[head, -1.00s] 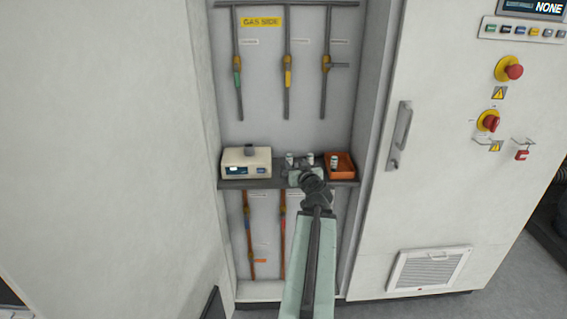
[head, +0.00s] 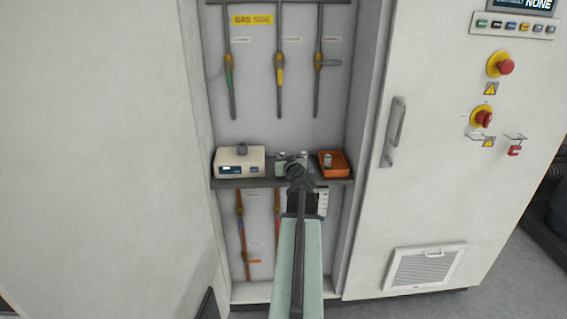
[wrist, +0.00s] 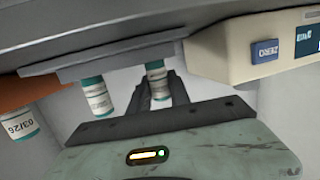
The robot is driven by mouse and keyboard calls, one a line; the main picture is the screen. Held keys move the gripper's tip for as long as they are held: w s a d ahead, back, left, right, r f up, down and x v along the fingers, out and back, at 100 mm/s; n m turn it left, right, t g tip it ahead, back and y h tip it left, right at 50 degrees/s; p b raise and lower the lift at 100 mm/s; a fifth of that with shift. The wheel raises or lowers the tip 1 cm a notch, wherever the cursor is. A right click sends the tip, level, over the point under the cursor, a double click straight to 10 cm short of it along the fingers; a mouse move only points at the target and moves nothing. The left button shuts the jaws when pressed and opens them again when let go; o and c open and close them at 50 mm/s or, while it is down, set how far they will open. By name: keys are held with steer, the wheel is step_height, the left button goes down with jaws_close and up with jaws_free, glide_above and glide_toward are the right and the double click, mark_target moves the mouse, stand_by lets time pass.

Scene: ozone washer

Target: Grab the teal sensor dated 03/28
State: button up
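In the wrist view, which looks upside down, a teal-banded white sensor (wrist: 157,80) sits between the two dark fingers of my gripper (wrist: 159,92). The fingers look spread, one on each side of it; contact cannot be told. Its date is unreadable here. A second, similar sensor (wrist: 97,96) is to its left, outside the fingers, also with unreadable print. A third sensor (wrist: 20,124), marked 03/26, is at the far left by the orange tray (wrist: 15,92). In the head view my gripper (head: 296,168) is at the shelf, partly hiding the sensors (head: 281,157) there.
The dark shelf (head: 225,184) holds a cream instrument (head: 240,161) at left and the orange tray (head: 344,172) with a sensor (head: 328,158) at right. Pipes hang above and below. A cabinet with a handle (head: 395,132) stands to the right.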

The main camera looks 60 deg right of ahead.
jaws_close()
steer(key=shift+r, duration=0.1)
